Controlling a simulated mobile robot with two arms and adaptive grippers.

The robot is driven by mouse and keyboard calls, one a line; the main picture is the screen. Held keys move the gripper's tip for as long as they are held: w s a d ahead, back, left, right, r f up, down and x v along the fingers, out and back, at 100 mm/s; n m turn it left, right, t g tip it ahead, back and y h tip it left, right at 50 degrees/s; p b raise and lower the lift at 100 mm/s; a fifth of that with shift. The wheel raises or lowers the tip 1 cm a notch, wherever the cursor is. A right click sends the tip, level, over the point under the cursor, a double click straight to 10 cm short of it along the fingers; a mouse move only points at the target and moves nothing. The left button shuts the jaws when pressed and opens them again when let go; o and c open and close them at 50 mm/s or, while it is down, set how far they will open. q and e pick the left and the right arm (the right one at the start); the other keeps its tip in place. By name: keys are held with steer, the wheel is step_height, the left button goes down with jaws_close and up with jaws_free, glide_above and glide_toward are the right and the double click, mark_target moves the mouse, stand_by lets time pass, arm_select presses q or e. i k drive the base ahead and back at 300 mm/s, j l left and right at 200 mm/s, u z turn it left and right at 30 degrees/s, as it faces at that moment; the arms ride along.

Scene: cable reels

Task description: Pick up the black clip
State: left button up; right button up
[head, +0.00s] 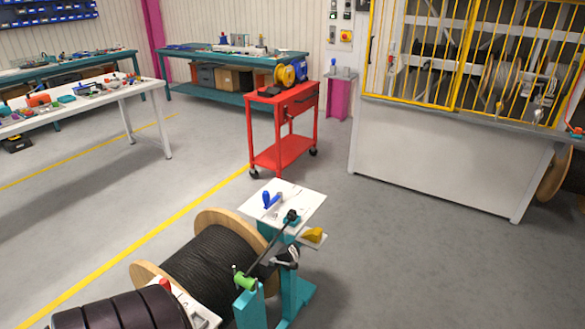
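I cannot single out the black clip with certainty. A small black part (291,216) sits at the front edge of a white plate (300,197), at the upper end of a dark rod. A black and light-grey part (287,257) sits lower, beside the rod on the teal stand (294,292); it is too small to make out. A wooden reel (228,218) wound with black cable (212,265) lies to the left of the stand. Neither of my grippers shows in the head view.
A blue-handled tool (270,200) is on the white plate. A yellow part (312,235) and a green part (244,281) are on the stand. A red cart (280,155) stands behind, a caged bench (440,150) at right. Grey floor is open between them.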

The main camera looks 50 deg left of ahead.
mark_target(291, 214)
steer(key=i+j+u, duration=0.1)
steer(key=i+u, duration=0.25)
steer(key=i, duration=0.55)
steer(key=i+l+u, duration=0.15)
steer(key=i+u, duration=0.25)
steer(key=i, duration=0.5)
steer(key=i+u, duration=0.3)
steer(key=u, duration=0.15)
steer(key=i+l+u, duration=0.15)
steer(key=i+u, duration=0.15)
steer(key=u, duration=0.15)
steer(key=i+l+u, duration=0.2)
steer(key=u, duration=0.25)
steer(key=i+l+u, duration=0.3)
steer(key=u, duration=0.15)
